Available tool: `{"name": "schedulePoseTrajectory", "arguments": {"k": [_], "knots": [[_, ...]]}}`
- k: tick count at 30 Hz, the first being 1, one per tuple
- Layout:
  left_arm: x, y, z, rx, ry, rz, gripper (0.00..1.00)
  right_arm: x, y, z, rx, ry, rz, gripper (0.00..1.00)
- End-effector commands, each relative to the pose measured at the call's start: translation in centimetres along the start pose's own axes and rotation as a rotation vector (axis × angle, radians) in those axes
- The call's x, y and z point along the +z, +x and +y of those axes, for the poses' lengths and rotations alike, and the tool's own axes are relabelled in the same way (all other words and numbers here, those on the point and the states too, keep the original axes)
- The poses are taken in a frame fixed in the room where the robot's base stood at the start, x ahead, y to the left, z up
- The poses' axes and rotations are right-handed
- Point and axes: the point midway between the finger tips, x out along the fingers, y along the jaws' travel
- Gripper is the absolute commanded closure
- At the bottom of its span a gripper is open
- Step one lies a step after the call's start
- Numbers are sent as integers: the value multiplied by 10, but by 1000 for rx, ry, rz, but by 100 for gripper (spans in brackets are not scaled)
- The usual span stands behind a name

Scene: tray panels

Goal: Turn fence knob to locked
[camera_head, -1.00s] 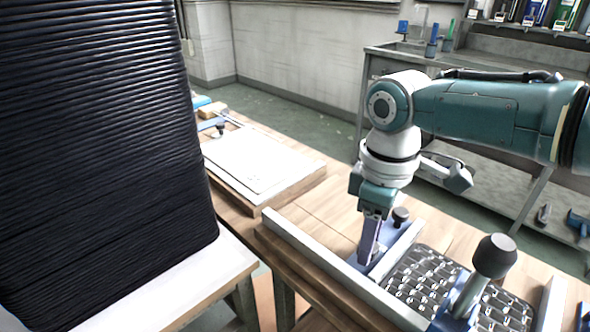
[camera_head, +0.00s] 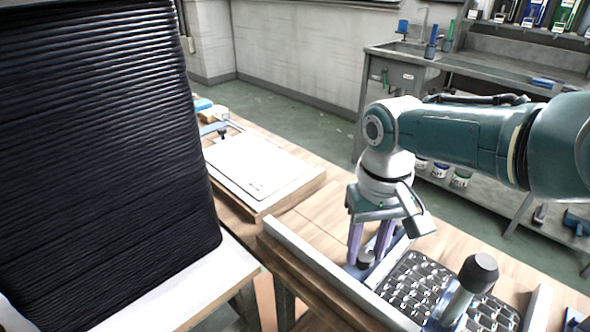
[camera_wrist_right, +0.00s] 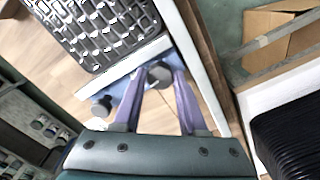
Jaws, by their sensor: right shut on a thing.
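The fence knob (camera_head: 367,257) is a small dark round knob on a blue fence bar beside the black tray panel. It also shows in the right wrist view (camera_wrist_right: 160,74). My right gripper (camera_head: 367,252) points down from above, with one purple finger on each side of the knob. It is shut on the knob; the right wrist view shows the fingers (camera_wrist_right: 161,80) around it. The knob's markings cannot be read, so its locked or unlocked position cannot be told. My left gripper is not in view.
A second dark knob (camera_wrist_right: 101,107) is near the gripped one. A tall black-headed lever (camera_head: 478,270) stands over the black textured panel (camera_head: 415,285). A metal rail (camera_head: 320,270) runs along the near side. A black ribbed stack (camera_head: 100,150) fills the left.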

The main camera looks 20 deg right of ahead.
Motion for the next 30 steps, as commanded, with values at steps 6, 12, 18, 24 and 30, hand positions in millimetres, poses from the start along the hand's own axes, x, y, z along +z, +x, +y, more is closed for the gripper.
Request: {"name": "schedulePoseTrajectory", "arguments": {"k": [6,12,18,24,30], "knots": [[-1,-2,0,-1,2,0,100,0,-1,-1,-2,108,1,100],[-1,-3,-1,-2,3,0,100,-1,-1,0,-1,156,2,100],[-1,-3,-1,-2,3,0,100,-1,-1,0,-1,172,3,100],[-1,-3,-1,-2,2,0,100,-1,0,0,-1,172,3,100],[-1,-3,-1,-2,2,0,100,-1,0,0,-1,172,3,47]]}}
